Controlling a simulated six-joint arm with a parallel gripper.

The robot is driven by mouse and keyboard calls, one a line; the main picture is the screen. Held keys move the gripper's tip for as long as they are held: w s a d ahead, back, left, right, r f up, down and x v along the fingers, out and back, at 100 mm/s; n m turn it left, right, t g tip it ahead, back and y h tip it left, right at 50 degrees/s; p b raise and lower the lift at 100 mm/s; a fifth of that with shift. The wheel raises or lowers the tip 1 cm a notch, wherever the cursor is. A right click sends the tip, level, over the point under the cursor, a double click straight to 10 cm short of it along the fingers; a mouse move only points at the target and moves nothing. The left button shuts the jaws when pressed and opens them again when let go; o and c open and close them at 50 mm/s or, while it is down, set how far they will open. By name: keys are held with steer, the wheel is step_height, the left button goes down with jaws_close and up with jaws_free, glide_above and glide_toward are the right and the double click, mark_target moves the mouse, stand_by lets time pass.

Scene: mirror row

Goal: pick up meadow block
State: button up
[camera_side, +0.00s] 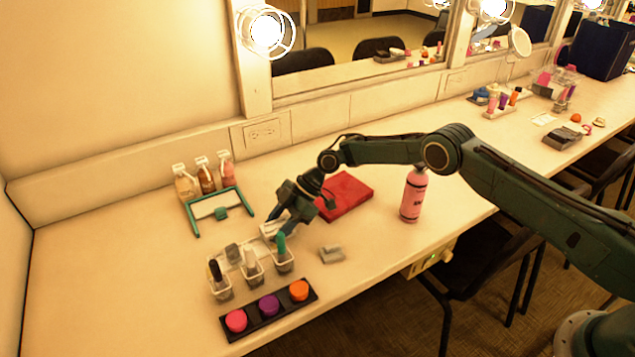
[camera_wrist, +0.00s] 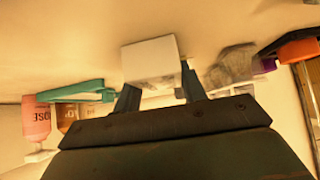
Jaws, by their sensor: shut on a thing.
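My gripper (camera_side: 278,220) points down over the counter behind the row of cups. In the wrist view its two fingers (camera_wrist: 158,94) are shut on a pale, whitish block (camera_wrist: 150,60). The block also shows in the side view (camera_side: 268,230), partly covered by the gripper. I see no label or green face on it, so I cannot tell from its look that it is the meadow block. I cannot tell whether it touches the counter. A loose grey block (camera_side: 332,254) lies to the right of the cups.
Three clear cups (camera_side: 252,272) with dark, white and green items stand close in front of my gripper. A black tray (camera_side: 268,325) holds pink, purple and orange pots. A teal frame (camera_side: 240,192) and several bottles (camera_side: 205,177) stand left, a red pad (camera_side: 345,195) and pink bottle (camera_side: 412,197) right.

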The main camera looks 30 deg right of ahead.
mark_target(277, 225)
steer(key=shift+r, duration=0.1)
step_height(277, 225, up, 20)
stand_by(0.7)
steer(key=shift+d, duration=0.1)
stand_by(0.5)
